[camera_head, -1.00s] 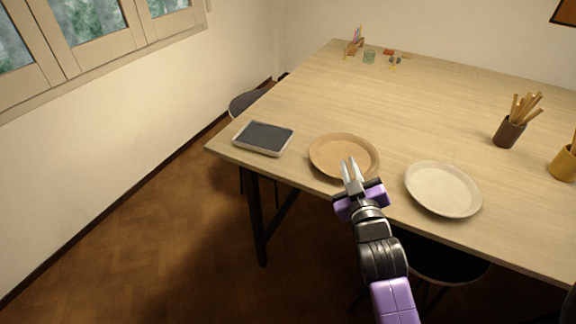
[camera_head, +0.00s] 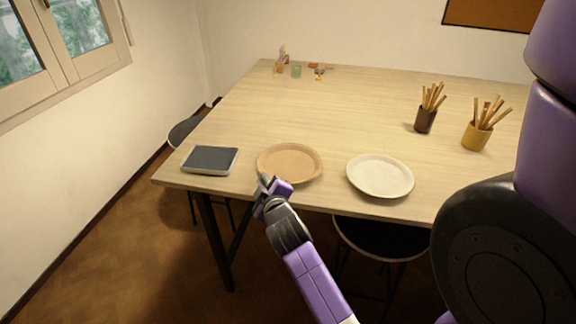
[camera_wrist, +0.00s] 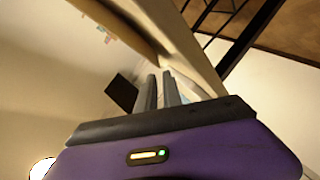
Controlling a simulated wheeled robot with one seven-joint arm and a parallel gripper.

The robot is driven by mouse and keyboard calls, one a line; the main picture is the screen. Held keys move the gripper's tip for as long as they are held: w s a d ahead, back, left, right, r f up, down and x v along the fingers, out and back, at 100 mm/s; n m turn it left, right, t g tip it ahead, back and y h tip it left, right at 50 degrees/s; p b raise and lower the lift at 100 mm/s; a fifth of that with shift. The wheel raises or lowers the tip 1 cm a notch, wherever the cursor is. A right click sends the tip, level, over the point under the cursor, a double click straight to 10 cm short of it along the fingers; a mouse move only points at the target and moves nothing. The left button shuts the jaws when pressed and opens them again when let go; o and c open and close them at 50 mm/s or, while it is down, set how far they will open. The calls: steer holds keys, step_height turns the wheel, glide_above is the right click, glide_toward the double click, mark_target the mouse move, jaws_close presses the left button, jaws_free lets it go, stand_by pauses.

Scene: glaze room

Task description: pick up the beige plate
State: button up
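A round tan-beige plate (camera_head: 290,162) lies flat near the front edge of the table in the head view. A paler, off-white plate (camera_head: 380,176) lies to its right. My gripper (camera_head: 265,181) is at the front left of the tan plate, by the table's front edge, and seems apart from it. In the wrist view my gripper (camera_wrist: 160,91) shows two fingers with a narrow gap and nothing seen between them. Neither plate can be clearly made out in the wrist view.
A dark-topped tray (camera_head: 210,158) lies left of the tan plate on the wooden table (camera_head: 330,115). A dark cup (camera_head: 425,121) and a yellow cup (camera_head: 476,137) hold sticks. Small items, including a greenish glass (camera_head: 296,71), stand at the back. A stool (camera_head: 382,238) is under the front edge.

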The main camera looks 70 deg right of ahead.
mark_target(260, 170)
steer(key=shift+s+p+x, duration=0.2)
steer(key=shift+p+x, duration=0.35)
steer(key=shift+x, duration=2.05)
steer(key=shift+d, duration=0.1)
jaws_close()
steer(key=shift+r, duration=0.15)
